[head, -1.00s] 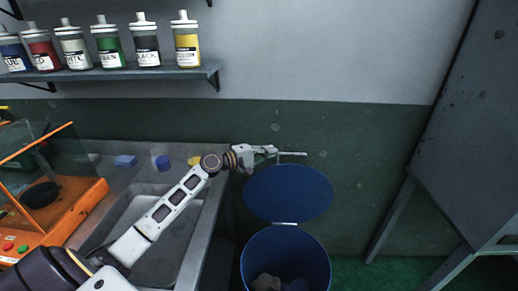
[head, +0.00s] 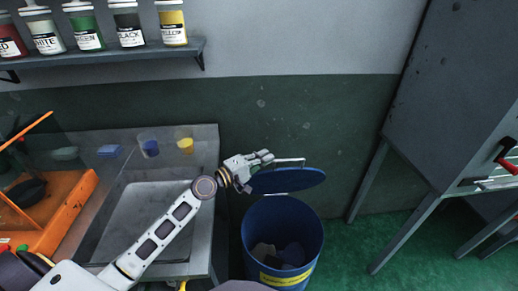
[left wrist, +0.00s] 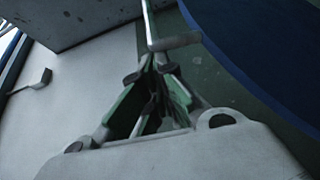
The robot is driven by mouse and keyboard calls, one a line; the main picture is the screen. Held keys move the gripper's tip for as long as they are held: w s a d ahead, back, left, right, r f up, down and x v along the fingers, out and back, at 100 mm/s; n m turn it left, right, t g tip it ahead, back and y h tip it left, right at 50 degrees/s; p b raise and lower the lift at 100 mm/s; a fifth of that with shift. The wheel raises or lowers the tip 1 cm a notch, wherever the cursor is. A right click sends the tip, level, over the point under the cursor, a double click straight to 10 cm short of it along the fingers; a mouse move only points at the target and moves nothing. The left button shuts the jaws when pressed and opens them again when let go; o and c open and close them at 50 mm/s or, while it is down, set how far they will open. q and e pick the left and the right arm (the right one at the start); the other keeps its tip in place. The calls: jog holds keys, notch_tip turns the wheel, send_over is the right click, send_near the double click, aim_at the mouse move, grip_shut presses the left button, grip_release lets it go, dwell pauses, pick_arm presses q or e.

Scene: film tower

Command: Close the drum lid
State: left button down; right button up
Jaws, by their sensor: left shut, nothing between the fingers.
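The blue drum (head: 262,228) stands on the floor right of the sink bench, with its mouth open and a yellow label on its front. Its round blue lid (head: 287,181) is raised behind the mouth and looks narrow from here. The lid's dark blue face also fills the upper right of the left wrist view (left wrist: 275,55). My left gripper (head: 266,157) is shut and empty at the lid's upper left. A thin light bar (head: 290,162) runs beside its fingertips; I cannot tell whether they touch. My right gripper is out of view.
Grey and dark scraps (head: 278,255) lie inside the drum. The sink bench (head: 205,240) is to the left, with a blue cup (head: 148,145) and a yellow cup (head: 185,142). A shelf of bottles (head: 130,50) hangs above. A grey cabinet (head: 450,90) on legs stands right.

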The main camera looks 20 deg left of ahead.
pick_arm(q)
jog(key=s+d+f+b, duration=0.3)
jog(key=s+d+f, duration=0.25)
jog(key=s, duration=0.35)
jog(key=f+v, duration=0.1)
jog(key=v, duration=1.2)
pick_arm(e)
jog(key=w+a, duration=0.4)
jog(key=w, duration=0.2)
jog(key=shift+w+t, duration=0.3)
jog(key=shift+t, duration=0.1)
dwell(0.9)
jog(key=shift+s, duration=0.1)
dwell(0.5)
